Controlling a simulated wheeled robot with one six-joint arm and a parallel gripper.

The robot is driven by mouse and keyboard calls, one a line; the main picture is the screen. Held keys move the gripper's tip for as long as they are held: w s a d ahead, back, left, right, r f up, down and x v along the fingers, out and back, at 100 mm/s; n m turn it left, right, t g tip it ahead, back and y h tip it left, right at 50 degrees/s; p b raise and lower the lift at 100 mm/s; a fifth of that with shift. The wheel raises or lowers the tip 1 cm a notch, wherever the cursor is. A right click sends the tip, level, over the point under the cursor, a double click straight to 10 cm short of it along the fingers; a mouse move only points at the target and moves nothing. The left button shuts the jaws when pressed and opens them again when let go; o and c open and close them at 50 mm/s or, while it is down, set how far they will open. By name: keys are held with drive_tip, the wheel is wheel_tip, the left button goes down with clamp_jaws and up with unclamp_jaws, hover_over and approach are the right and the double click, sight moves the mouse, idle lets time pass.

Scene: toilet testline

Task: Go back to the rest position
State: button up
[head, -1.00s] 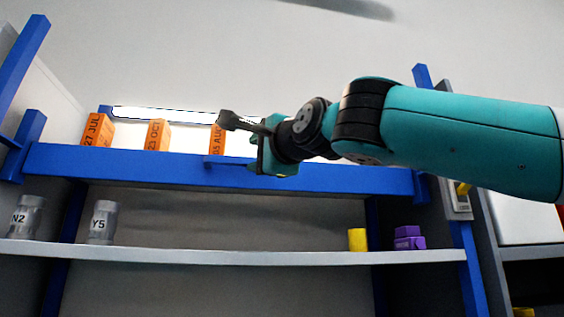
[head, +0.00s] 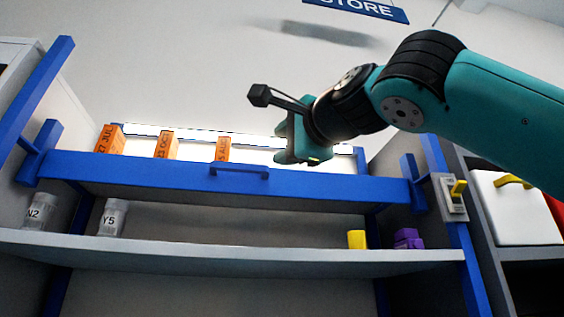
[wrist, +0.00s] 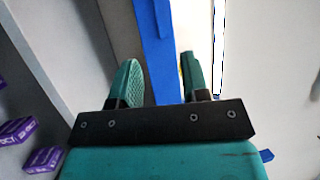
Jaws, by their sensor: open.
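My gripper (head: 290,150) is in front of the upper part of the shelf unit, raised above the blue handle (head: 239,169) on the blue front rail (head: 130,173). In the wrist view my gripper (wrist: 158,75) shows two teal fingers standing apart with nothing between them. A blue bar (wrist: 155,50) runs behind the gap between the fingers. The arm reaches in from the right of the head view.
Orange date blocks (head: 167,145) stand behind the rail. A yellow-levered switch (head: 455,198) is on the right post.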

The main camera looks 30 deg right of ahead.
drive_tip(key=w+a+f+n+g+y, duration=0.1)
drive_tip(key=w+a+f+n+g, duration=0.3)
drive_tip(key=f, duration=0.4)
drive_tip(key=w+a+f+n+g+y, duration=0.1)
drive_tip(key=a+f+n, duration=0.2)
drive_tip(key=f+n, duration=0.4)
wheel_tip(320, 180, down, 21)
drive_tip(key=s+a+n+g, duration=0.2)
drive_tip(key=n+g, duration=0.3)
drive_tip(key=g, duration=0.1)
drive_tip(key=s+d+f+n+g, duration=0.2)
drive_tip(key=s+f+n+g, duration=0.5)
drive_tip(key=s+f, duration=1)
wheel_tip(320, 180, down, 3)
drive_tip(key=shift+d+f+g, duration=0.15)
drive_tip(key=shift+d+g, duration=0.05)
drive_tip(key=shift+g, duration=0.8)
drive_tip(key=shift+a, duration=0.1)
